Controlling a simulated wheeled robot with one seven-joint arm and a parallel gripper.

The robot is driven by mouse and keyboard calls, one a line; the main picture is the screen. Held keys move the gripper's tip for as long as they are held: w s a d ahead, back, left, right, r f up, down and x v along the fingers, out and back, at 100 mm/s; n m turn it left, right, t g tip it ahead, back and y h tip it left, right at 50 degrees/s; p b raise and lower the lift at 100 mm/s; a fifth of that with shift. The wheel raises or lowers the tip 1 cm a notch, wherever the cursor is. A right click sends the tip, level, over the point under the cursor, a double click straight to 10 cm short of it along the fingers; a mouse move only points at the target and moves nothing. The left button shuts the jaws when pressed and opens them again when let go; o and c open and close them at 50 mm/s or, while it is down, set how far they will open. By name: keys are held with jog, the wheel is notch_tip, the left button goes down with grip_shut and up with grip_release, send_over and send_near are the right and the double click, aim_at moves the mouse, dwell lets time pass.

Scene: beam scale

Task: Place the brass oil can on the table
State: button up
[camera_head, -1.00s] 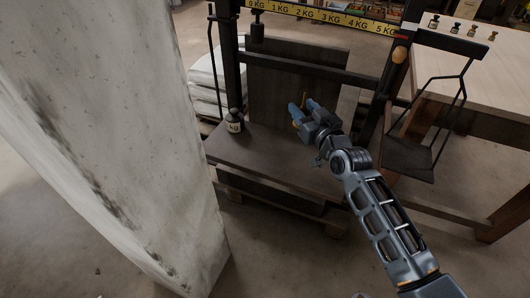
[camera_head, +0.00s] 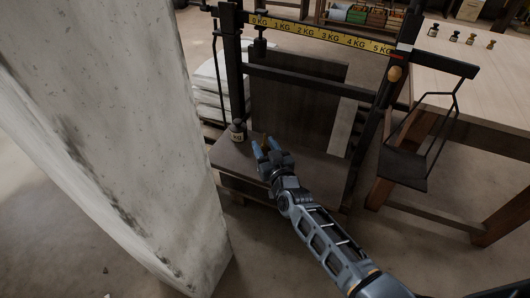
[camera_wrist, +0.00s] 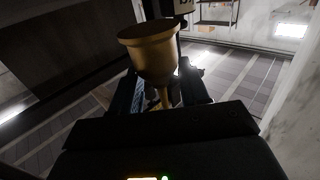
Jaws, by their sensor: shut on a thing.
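The brass oil can (camera_wrist: 150,55) is between the fingers of my gripper (camera_wrist: 163,92) in the wrist view. Its wide, round, cup-like part faces the camera and a narrow brass part runs down between the fingers. In the head view my gripper (camera_head: 266,148) is shut on it above the scale's dark platform, near the platform's left side. Only a small brownish bit of the can shows there; the fingers hide most of it. The pale wooden table (camera_head: 445,80) stands at the right, well apart from my gripper.
The scale's hanging pan (camera_head: 404,168) is between platform and table. Several small weights (camera_head: 470,38) stand at the table's back. A pale pillar (camera_head: 130,150) fills the left.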

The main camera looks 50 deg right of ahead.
jog(key=shift+f+b, duration=0.3)
jog(key=shift+f, duration=1)
jog(key=shift+f, duration=0.2)
jog(key=o, duration=1.1)
jog(key=shift+c, duration=0.2)
jog(key=shift+r, duration=0.2)
